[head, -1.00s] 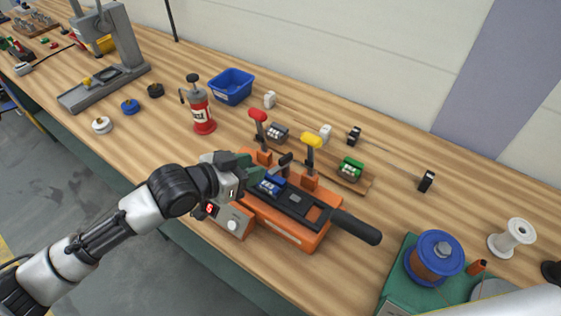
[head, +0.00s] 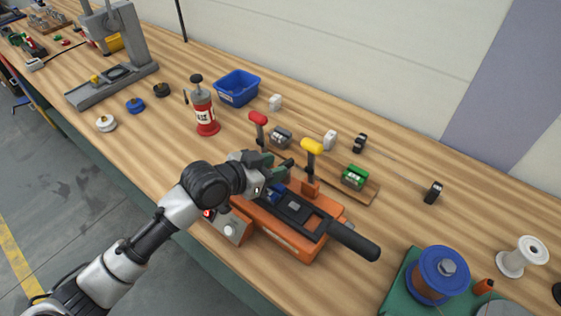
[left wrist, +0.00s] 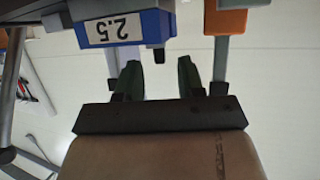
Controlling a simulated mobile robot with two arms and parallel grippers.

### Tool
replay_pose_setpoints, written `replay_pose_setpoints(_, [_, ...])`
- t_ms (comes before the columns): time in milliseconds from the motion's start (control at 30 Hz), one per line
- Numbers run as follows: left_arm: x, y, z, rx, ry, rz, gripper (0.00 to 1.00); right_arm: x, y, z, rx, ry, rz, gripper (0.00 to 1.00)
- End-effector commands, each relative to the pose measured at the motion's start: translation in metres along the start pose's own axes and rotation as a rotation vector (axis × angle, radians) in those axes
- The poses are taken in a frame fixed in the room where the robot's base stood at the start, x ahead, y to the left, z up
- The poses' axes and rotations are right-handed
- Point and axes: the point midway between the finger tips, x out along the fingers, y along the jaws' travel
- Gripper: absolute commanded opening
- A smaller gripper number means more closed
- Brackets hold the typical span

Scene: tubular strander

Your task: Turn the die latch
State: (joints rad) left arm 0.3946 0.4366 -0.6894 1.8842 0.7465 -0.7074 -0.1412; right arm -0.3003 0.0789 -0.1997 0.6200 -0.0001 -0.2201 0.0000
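The orange die machine (head: 285,238) stands on the bench with a blue die block (head: 274,192) in it. The left wrist view shows a blue block marked 2.5 (left wrist: 118,28) at top. A small black lever (head: 285,164), probably the die latch, rises beside the block. My left gripper (head: 268,162) is at the machine's left end, close to this lever. In the left wrist view its dark green fingers (left wrist: 159,70) are apart, with a short black peg (left wrist: 159,54) showing in line with the gap. Contact with the lever cannot be told. My right gripper is out of view.
A red-knobbed lever (head: 258,122) and a yellow-knobbed lever (head: 312,149) stand behind the machine. A long black handle (head: 354,241) sticks out right. A green die block (head: 354,177) sits behind, and a red hand pump (head: 204,112) and blue bin (head: 238,88) stand at back left.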

Motion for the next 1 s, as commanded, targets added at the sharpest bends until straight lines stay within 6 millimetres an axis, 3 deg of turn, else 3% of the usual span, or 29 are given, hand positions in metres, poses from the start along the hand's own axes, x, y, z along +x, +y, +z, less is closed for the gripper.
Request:
replay_pose_setpoints(200, [0.022,0.0,-0.001,0.0,0.0,0.0,0.38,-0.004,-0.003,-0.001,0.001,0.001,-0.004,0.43])
replay_pose_setpoints(533, [0.025,0.0,0.0,0.0,0.0,-0.001,0.38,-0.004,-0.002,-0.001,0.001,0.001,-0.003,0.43])
replay_pose_setpoints(800, [0.025,0.0,0.0,0.0,0.0,-0.001,0.0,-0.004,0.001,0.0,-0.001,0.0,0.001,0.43])
replay_pose_setpoints(1000, [0.026,-0.002,0.003,0.011,0.0,0.018,0.0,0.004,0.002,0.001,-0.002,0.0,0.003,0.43])
